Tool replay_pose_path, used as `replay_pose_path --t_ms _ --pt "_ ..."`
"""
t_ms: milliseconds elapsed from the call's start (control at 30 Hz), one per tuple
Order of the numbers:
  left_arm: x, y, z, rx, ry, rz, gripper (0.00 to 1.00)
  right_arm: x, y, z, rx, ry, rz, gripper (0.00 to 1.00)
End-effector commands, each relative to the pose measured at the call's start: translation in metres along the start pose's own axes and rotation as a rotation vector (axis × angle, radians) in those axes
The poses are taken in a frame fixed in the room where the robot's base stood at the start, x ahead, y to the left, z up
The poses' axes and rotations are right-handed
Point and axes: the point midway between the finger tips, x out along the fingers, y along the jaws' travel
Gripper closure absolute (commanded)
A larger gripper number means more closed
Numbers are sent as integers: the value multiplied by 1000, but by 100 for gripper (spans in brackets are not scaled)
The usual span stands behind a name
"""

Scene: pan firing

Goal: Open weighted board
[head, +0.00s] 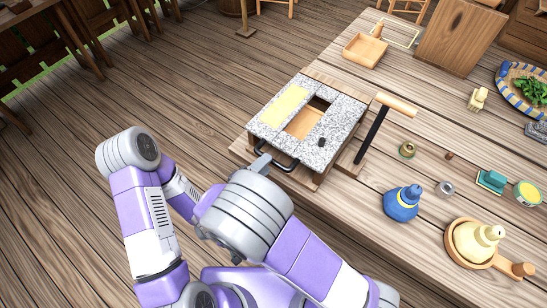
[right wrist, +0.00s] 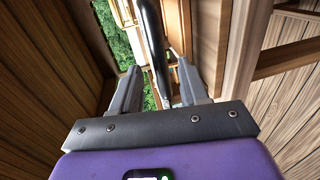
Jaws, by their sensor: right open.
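The weighted board (head: 341,117) is a speckled grey stone slab with a pale yellow panel and a rectangular opening, lying on a wooden box on the table. A black bar handle (head: 280,163) sticks out from its near side. My right gripper (head: 262,163) is at the left part of this handle. In the right wrist view the dark handle bar (right wrist: 154,45) runs between the two spread fingers of the right gripper (right wrist: 157,88); I cannot tell whether they touch it. My left forearm goes behind my right arm, and my left gripper is hidden.
A wooden tray (head: 364,50) is at the back.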

Motion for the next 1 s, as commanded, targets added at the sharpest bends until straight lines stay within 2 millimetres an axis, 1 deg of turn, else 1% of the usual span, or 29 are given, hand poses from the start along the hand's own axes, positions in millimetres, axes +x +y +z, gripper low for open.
replay_pose_path --t_ms 33,100,300,433,667,700,767,900,967,1000 --pt "-1 1 0 0 0 0 6 10 1 1 -2 -5 0 56" --pt "-2 1 0 0 0 0 6 21 0 1 -2 -5 -1 56" --pt "-3 1 0 0 0 0 6 47 0 1 -3 -4 -3 56" --pt "-3 1 0 0 0 0 6 54 0 1 -3 -3 -3 56" --pt "-3 1 0 0 0 0 6 55 -1 1 -4 -2 -4 56" --pt "-3 1 0 0 0 0 6 55 -1 1 -4 -2 -4 57" --pt "-3 1 0 0 0 0 6 55 -1 1 -4 -2 -4 66" --pt "-3 1 0 0 0 0 6 55 -1 1 -4 -2 -6 88" --pt "-3 1 0 0 0 0 6 55 -2 1 -5 -2 -7 97" --pt "-3 1 0 0 0 0 6 55 -2 1 -5 -2 -8 100"
